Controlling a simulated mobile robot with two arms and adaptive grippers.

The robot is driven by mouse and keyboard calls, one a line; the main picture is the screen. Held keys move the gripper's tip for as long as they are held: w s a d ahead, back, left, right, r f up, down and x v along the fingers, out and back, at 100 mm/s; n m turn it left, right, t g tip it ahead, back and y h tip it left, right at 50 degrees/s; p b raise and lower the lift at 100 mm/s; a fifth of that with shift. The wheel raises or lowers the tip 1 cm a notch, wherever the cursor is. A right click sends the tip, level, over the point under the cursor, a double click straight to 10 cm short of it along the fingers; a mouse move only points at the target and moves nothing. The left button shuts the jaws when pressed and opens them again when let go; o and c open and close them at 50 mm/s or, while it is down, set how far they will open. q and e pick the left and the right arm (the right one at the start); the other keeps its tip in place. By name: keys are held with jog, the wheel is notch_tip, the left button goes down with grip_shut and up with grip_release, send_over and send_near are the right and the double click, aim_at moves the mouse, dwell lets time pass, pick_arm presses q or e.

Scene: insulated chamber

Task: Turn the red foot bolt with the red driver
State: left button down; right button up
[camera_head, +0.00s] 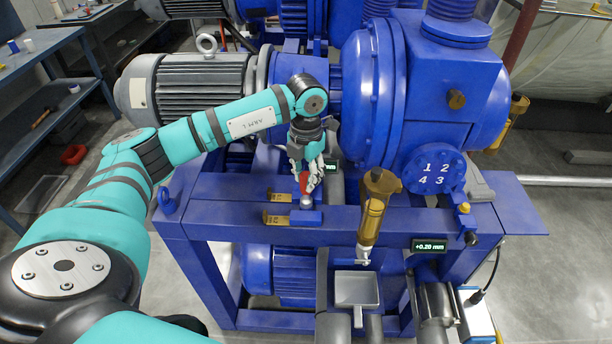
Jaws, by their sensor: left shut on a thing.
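My left gripper (306,172) points down over the frame rail beside the blue pump, in the middle of the view. It is shut on the red driver (304,184), a small red piece showing between and below the fingers. A grey rounded bolt head or tip (307,203) shows right below the driver, by the blue foot block (306,217). I cannot make out a red colour on the foot bolt, and whether the driver touches it cannot be told. My right gripper is not in view.
Brass tags (277,219) lie left of the foot block. The grey motor (190,85) and blue pump housing (368,90) rise close behind. A brass-coloured sight glass (373,210) stands to the right, above a grey tray (357,289). A display (430,246) reads +0.20 mm.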

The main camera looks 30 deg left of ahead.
pick_arm(q)
jog(key=shift+f, duration=0.1)
jog(key=shift+w+a+r+p, duration=0.1)
jog(key=shift+w+r+p, duration=0.1)
jog(key=shift+r+p, duration=0.4)
jog(key=shift+s+r+p, duration=0.2)
jog(key=shift+r, duration=0.4)
jog(key=shift+s+r+p, duration=0.15)
jog(key=shift+r, duration=0.45)
jog(key=shift+w+r+p, duration=0.2)
jog(key=shift+r+p, duration=0.2)
jog(key=shift+r, duration=0.4)
jog(key=shift+s, duration=0.15)
